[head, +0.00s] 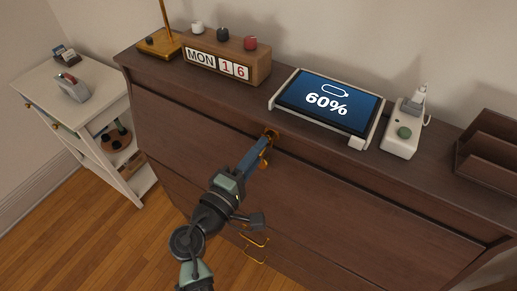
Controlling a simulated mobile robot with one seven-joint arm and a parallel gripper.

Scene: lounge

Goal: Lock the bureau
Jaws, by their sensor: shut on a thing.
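The dark brown bureau (350,191) stands against the wall, and its drawer fronts look closed. A small brass piece (272,133), which looks like a key at the lock, is at the top middle of its front. My gripper (267,141) reaches up from below and is shut on this piece. The fingers hide most of it, so I cannot tell how far it is inserted or turned. Another brass part hangs just beside the fingers (265,157). Brass handles (255,241) show lower on the front, partly behind my arm.
On the bureau top are a lamp base (160,43), a wooden calendar (226,63), a tablet (327,102) showing 60%, a white charger block (401,139) and a dark tray (489,150). A white shelf cart (92,98) stands left. Wooden floor (110,240) is clear at lower left.

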